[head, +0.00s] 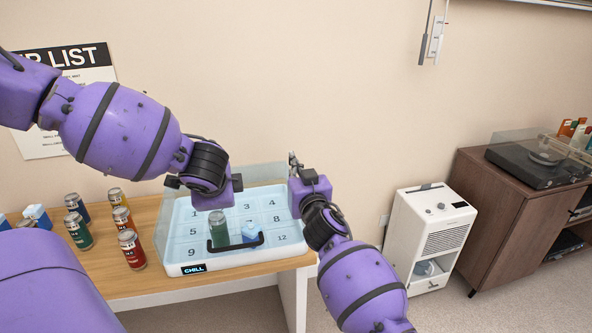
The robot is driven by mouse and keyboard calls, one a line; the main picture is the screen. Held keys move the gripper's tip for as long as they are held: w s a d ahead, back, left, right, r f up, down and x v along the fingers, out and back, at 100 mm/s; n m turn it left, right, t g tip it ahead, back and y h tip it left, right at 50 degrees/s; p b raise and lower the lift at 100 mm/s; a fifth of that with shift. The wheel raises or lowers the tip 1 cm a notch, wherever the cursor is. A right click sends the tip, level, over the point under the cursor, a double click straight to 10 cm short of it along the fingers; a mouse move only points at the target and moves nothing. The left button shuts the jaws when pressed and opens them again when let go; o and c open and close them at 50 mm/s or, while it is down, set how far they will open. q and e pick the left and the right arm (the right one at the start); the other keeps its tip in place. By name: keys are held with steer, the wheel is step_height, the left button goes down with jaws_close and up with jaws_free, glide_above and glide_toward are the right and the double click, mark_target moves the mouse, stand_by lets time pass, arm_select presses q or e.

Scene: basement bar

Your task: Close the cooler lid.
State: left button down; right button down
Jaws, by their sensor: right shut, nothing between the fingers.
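The cooler (190,254) is a white box with numbered compartments and a "CHILL" label, on the wooden table. A green can and a blue-and-white carton stand inside it.
Several cans (131,249) and cartons stand on the table (95,268) left of the cooler. The wall is close behind. A white appliance (431,237) and a brown cabinet (510,212) with a turntable stand at right. Floor is free between table and appliance.

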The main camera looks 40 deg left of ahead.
steer(key=shift+s+f, duration=0.1)
steer(key=shift+f, duration=0.1)
steer(key=shift+s+d+f, duration=0.25)
steer(key=shift+d+f, duration=0.05)
steer(key=shift+f, duration=0.2)
steer(key=shift+s+d+f, duration=0.2)
steer(key=shift+d+f, duration=0.1)
steer(key=shift+f, duration=0.15)
arm_select(q)
steer(key=c, duration=1.9)
jaws_free()
steer(key=shift+o, duration=0.2)
